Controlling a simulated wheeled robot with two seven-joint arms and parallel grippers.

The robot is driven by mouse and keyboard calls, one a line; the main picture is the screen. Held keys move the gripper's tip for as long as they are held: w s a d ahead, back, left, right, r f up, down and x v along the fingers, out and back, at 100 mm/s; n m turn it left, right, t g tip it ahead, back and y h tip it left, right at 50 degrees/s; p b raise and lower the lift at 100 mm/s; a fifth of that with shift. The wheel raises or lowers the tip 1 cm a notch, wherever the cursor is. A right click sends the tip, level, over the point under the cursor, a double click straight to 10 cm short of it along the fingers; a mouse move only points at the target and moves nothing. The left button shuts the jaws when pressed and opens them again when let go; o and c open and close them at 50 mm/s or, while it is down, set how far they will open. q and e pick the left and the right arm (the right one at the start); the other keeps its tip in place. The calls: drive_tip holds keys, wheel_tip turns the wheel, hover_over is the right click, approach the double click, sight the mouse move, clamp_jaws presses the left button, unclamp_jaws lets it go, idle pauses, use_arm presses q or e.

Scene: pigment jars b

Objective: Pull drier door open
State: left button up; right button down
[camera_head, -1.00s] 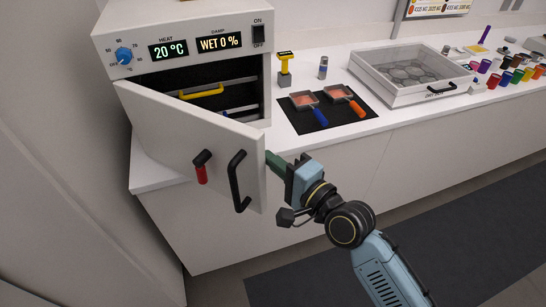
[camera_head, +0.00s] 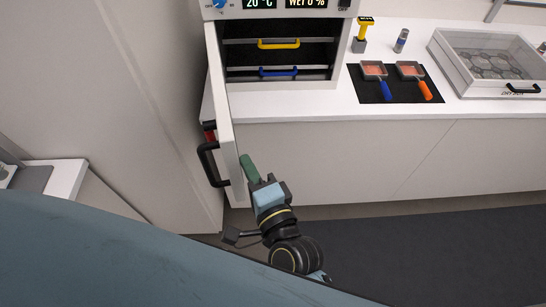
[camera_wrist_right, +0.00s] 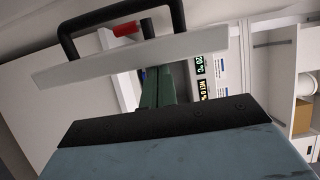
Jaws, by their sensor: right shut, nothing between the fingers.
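The white drier door (camera_head: 224,120) stands swung wide open on its left side, seen nearly edge-on in the head view. Its black handle (camera_head: 208,163) and red latch (camera_head: 210,131) are on its outer face. The drier (camera_head: 284,12) shows its dark inside, with a yellow-handled and a blue-handled rack. My right gripper (camera_head: 247,162) is shut and empty, with its green fingers at the inner side of the door near its free edge; I cannot tell whether they touch. The right wrist view shows the door's edge (camera_wrist_right: 130,57) across the green fingers (camera_wrist_right: 157,85). My left gripper is out of view.
On the white counter (camera_head: 300,105) a black mat (camera_head: 400,98) holds two small pans, with a clear-lidded box (camera_head: 495,60) at right. A yellow-topped tool (camera_head: 362,32) and a small jar (camera_head: 401,40) stand behind. A wall is close left of the door.

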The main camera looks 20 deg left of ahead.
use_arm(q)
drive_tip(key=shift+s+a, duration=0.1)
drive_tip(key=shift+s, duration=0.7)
